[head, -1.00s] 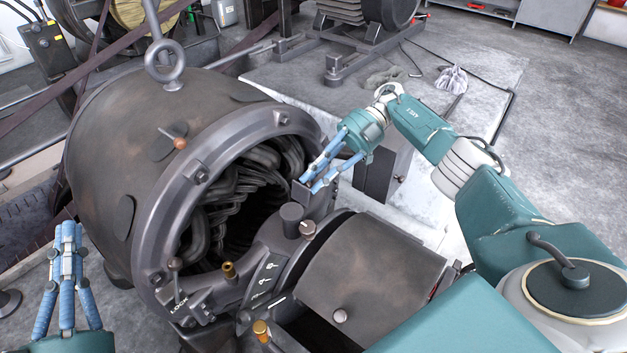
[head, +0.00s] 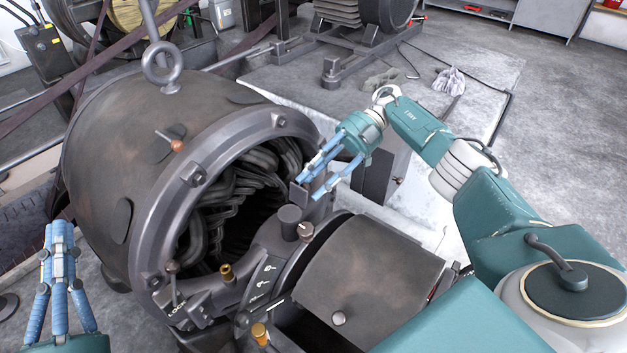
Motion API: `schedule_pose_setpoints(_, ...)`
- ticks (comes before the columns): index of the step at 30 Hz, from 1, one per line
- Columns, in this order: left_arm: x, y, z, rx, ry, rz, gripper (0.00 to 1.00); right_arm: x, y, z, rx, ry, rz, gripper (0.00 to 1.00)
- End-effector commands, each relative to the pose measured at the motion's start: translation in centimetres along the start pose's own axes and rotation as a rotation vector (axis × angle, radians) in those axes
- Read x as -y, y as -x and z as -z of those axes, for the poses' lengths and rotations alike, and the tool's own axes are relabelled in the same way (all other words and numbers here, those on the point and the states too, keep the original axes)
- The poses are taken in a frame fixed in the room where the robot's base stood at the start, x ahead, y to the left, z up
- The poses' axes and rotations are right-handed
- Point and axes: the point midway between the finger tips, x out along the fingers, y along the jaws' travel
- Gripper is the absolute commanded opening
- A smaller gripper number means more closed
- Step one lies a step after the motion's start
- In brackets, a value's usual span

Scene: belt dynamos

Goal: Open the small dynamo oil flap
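The large dark dynamo (head: 110,150) stands at left with its round end open on bent bars. A smaller curved dark housing (head: 370,265) lies at front right. Between them are a dark round cap (head: 290,213), a small knob (head: 306,231) and a small upright dark plate (head: 299,195). I cannot tell for sure which part is the oil flap. My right gripper (head: 309,189) is open, its blue fingertips apart close to the plate; contact cannot be made out. My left gripper (head: 58,228) is shut and empty at the lower left, fingers pointing up, apart from the machine.
A lifting ring (head: 161,68) stands on top of the large dynamo. Brass oil cups (head: 226,271) and a lever (head: 173,268) stick up along its front edge. Another machine (head: 355,20) stands behind on a pale slab. The floor at right is clear.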

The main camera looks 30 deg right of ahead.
Motion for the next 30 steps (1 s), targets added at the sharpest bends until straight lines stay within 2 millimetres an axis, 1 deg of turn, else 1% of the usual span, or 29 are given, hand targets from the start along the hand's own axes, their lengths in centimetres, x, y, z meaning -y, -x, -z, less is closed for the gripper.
schedule_pose_setpoints(5, 0.0, 0.0, 0.0, 0.000, 0.000, 0.000, 0.00, -0.7, 1.0, 2.0, 0.003, 0.005, -0.001, 0.35)
schedule_pose_setpoints(12, 0.0, 0.0, 0.0, 0.000, 0.000, 0.000, 0.00, -2.0, 2.7, 6.2, 0.002, 0.003, -0.001, 0.35)
schedule_pose_setpoints(15, 0.0, 0.0, 0.0, 0.000, 0.000, 0.000, 0.00, -2.5, 3.2, 7.4, 0.002, 0.001, 0.000, 0.35)
schedule_pose_setpoints(18, 0.0, 0.0, 0.0, 0.000, 0.000, 0.000, 0.00, -2.7, 3.5, 8.2, 0.001, 0.000, 0.001, 0.35)
schedule_pose_setpoints(21, 0.0, 0.0, 0.0, 0.001, 0.000, 0.000, 0.00, -2.8, 3.7, 8.6, 0.001, -0.002, 0.001, 0.35)
schedule_pose_setpoints(30, 0.0, 0.0, 0.0, 0.001, 0.000, 0.000, 0.00, -2.8, 3.7, 8.6, 0.000, -0.002, 0.001, 0.35)
